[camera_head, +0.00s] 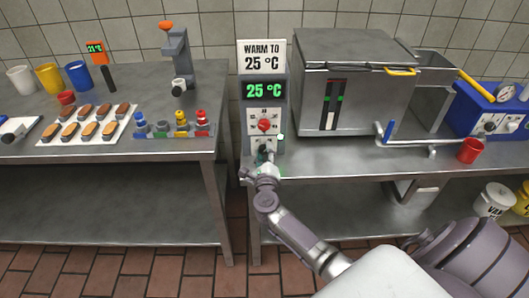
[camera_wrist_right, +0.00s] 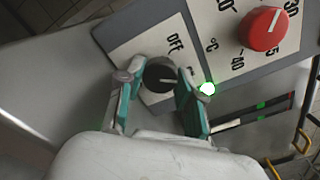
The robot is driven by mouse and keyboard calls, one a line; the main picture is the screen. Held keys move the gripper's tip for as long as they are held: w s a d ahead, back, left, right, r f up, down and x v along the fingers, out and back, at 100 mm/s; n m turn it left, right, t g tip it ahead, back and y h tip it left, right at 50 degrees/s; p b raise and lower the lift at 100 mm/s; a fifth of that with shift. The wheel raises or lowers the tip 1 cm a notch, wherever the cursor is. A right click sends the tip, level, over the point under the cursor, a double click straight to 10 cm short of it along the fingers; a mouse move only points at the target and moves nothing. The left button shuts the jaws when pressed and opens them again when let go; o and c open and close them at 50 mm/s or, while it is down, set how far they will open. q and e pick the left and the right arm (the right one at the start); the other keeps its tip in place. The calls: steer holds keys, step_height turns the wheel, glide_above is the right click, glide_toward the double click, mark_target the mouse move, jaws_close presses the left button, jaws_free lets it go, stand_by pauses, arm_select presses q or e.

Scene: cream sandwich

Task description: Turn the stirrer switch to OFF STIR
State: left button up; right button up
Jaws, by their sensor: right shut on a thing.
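The stirrer switch is a small dark knob (camera_wrist_right: 159,74) low on the control panel (camera_wrist_right: 118,54), with the word OFF printed beside it in the wrist view. My right gripper (camera_wrist_right: 157,88) has its teal-padded fingers on both sides of the knob and is shut on it. I cannot make out which way the knob points. A green light shows beside one finger. My left gripper is not in view.
A red dial (camera_head: 264,125) sits just above the switch, below a green 25 °C display (camera_head: 264,90). A steel tank (camera_head: 352,85) stands to the right. A blue valve handle (camera_head: 389,132) and red cup (camera_head: 470,150) are farther right. A left table (camera_head: 120,165) holds trays.

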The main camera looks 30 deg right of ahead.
steer(key=n+p, duration=0.2)
steer(key=n, duration=0.1)
steer(key=shift+r+p, duration=0.1)
steer(key=shift+p, duration=0.3)
steer(key=n+p, duration=0.2)
steer(key=n, duration=0.2)
steer(key=n+p, duration=0.2)
steer(key=n, duration=0.1)
steer(key=shift+n, duration=0.3)
steer(key=shift+n+p, duration=0.55)
steer(key=shift+n, duration=0.95)
steer(key=shift+s, duration=0.1)
steer(key=o, duration=1.2)
steer(key=shift+c, duration=0.2)
steer(key=shift+a, duration=0.1)
